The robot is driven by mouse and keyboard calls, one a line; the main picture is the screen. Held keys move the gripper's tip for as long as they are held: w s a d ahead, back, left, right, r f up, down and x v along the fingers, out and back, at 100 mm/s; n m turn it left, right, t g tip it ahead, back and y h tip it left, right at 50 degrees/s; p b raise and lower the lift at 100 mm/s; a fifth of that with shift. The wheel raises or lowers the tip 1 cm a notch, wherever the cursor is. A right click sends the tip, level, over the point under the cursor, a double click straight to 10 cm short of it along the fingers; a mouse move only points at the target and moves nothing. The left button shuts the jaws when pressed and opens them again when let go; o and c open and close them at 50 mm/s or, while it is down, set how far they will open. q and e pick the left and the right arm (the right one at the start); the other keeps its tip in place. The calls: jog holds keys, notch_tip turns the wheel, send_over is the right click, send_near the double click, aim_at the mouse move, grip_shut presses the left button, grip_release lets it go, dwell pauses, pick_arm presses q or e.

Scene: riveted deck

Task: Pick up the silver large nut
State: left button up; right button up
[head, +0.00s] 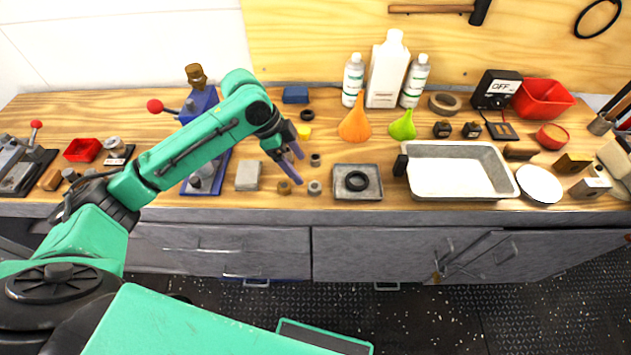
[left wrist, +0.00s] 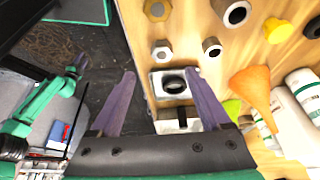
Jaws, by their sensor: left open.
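A silver nut (left wrist: 235,13), the larger of two pale nuts, lies on the wooden bench near the top edge of the left wrist view. In the head view it seems hidden behind my left gripper (head: 300,169). A smaller silver nut (head: 314,187) lies near the bench's front edge; it also shows in the left wrist view (left wrist: 162,50). My left gripper (left wrist: 160,72) is open and empty above the front of the bench, its purple fingers apart.
A brass nut (head: 284,187) and a dark nut (head: 315,160) lie close by. A grey block (head: 247,176) is left of them. A square grey holder (head: 342,192) with a black ring, an orange funnel (head: 355,125) and a metal tray (head: 455,148) are right.

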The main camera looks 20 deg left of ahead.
aim_at(315, 186)
pick_arm(q)
jog(key=x, duration=0.3)
jog(key=shift+d+f, duration=0.15)
jog(key=shift+f, duration=0.05)
jog(key=p+x, duration=0.2)
jog(key=x, duration=0.3)
jog(key=shift+w+f, duration=0.2)
jog(key=shift+f, duration=0.1)
jog(key=shift+d+f, duration=0.1)
jog(key=shift+f, duration=0.05)
jog(key=shift+c, duration=0.9)
jog(key=c, duration=1)
grip_shut()
pick_arm(e)
notch_tip(315, 186, up, 2)
jog(key=shift+d+r, duration=0.1)
jog(key=shift+r, duration=0.1)
